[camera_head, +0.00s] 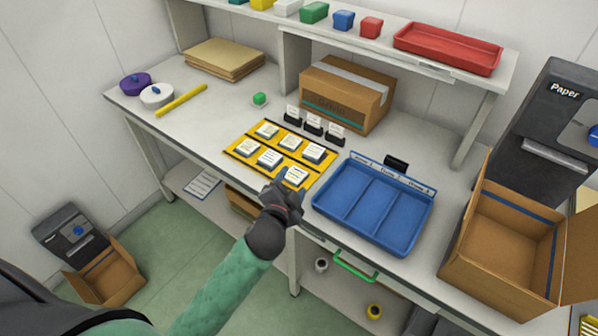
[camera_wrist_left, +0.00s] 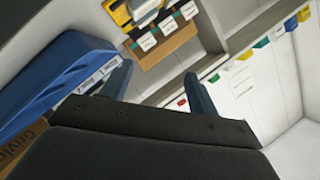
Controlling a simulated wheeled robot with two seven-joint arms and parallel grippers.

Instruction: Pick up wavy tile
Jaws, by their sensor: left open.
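Several small pale tiles with printed line patterns, one of them at the near right (camera_head: 296,176), lie on a yellow mat (camera_head: 228,152) on the workbench. The patterns are too small to tell which tile is the wavy one. My left gripper (camera_head: 284,194) is at the mat's near right corner, close to the nearest tile, and partly hides the mat's edge. In the left wrist view the two fingers (camera_wrist_left: 160,78) stand apart with nothing between them. Part of the yellow mat (camera_wrist_left: 117,12) shows at the top there. My right gripper does not show.
A blue divided tray (camera_head: 373,203) stands just right of the mat. Three small card holders (camera_head: 313,128) and a cardboard box (camera_head: 345,95) are behind it. An open carton (camera_head: 510,235) stands at the right. The bench's left part has free room.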

